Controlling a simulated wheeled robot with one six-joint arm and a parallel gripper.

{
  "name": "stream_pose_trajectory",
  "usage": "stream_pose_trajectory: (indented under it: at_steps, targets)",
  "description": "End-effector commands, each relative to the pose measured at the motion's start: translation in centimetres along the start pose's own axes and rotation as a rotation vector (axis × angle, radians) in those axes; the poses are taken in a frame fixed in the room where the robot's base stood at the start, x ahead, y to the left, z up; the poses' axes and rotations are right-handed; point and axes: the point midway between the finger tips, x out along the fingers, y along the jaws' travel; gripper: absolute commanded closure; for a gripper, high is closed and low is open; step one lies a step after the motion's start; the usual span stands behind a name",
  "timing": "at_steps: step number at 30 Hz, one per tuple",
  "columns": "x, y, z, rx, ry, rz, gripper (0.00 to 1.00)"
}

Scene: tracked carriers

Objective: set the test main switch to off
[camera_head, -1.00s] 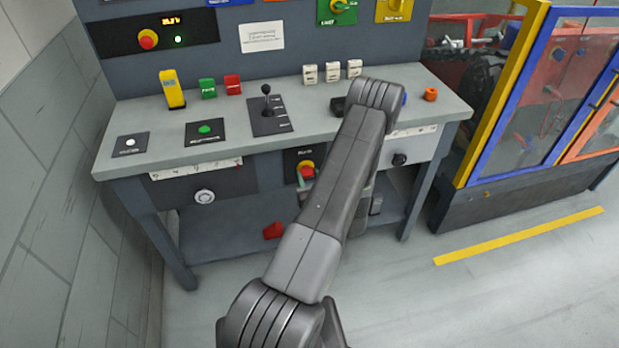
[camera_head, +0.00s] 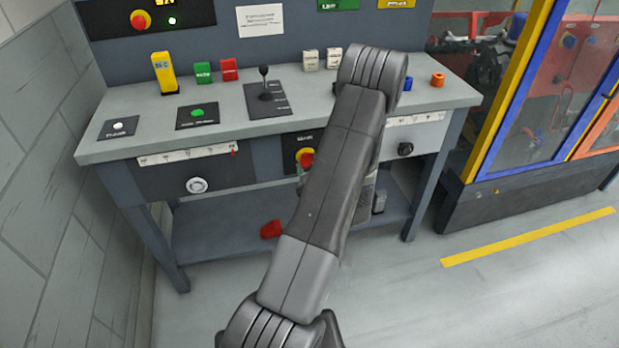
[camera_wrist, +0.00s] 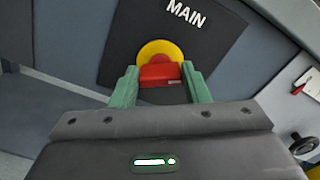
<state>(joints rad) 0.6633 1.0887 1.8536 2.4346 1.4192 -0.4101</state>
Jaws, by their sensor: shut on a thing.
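The main switch (camera_head: 306,159) is a red handle on a round yellow plate, set in a dark panel on the front of the grey bench. In the wrist view the switch (camera_wrist: 160,74) sits under the word MAIN, with its red handle lying level across the picture. My gripper (camera_wrist: 160,84) has green fingers, one at each side of the red handle, and is shut on it. In the head view my arm hides most of the gripper.
A slider scale with a round knob (camera_head: 197,185) lies left of the switch; a dark knob (camera_head: 405,149) lies right of it. The bench top (camera_head: 225,102) carries a lever (camera_head: 264,80), buttons and several small blocks. A red object (camera_head: 271,229) lies on the lower shelf.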

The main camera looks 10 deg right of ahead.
Motion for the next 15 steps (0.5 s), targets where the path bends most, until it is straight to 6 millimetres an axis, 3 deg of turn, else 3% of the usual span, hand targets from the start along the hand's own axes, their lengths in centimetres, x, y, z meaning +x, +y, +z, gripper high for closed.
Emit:
stream_pose_trajectory:
  at_steps: [1, 15]
  targets:
    - [0.02, 0.47, -0.74, -0.048, -0.002, -0.001, 0.81]
    - [-0.01, 0.70, -0.76, -0.476, -0.002, -0.001, 0.81]
